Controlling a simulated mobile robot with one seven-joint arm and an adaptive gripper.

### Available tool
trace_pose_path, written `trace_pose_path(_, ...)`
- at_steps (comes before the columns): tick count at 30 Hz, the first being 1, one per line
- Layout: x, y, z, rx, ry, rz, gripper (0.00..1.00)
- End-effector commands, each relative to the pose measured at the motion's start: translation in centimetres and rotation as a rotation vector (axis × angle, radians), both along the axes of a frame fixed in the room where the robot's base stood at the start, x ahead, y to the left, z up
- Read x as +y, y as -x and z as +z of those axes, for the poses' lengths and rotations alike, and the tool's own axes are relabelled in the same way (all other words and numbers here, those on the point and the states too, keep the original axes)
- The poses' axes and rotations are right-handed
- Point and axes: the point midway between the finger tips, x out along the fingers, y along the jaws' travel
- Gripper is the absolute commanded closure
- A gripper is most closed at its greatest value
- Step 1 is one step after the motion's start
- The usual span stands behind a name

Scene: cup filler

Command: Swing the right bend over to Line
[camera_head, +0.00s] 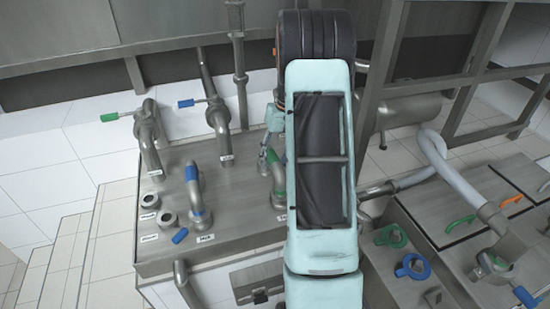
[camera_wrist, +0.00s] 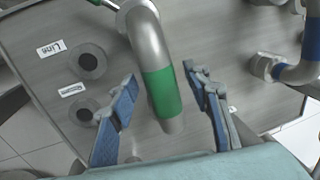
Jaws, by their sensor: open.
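The right bend is a grey steel pipe with a green band (camera_wrist: 161,88). In the wrist view it runs down the middle between my gripper's (camera_wrist: 160,78) two open blue-grey fingers, with a gap on each side. Its lower end is near the fingers; I cannot tell what lies beneath it. The Line label (camera_wrist: 50,48) is at upper left, beside a round port (camera_wrist: 88,62) with a dark centre. In the head view the bend's green band (camera_head: 279,199) shows just left of my arm, which hides the panel's right part.
A blue-banded bend (camera_head: 195,195) stands on the panel (camera_head: 232,195) left of the green one. A second labelled port (camera_wrist: 83,112) lies below the Line port. Two upright pipes with green (camera_head: 109,117) and blue (camera_head: 186,103) valve handles rise behind. A metal frame (camera_head: 375,90) stands right of my arm.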

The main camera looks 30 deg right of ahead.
Motion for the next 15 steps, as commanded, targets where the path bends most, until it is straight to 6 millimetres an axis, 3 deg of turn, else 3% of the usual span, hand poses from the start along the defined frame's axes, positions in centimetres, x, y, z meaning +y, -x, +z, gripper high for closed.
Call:
trace_pose_path(2, 0.0, 0.0, 0.01, 0.0, 0.0, 0.0, 0.58)
trace_pose_path(13, -0.02, 0.0, 0.05, 0.0, 0.0, 0.0, 0.99)
trace_pose_path(15, -0.02, 0.0, 0.06, 0.0, 0.0, 0.0, 1.0)
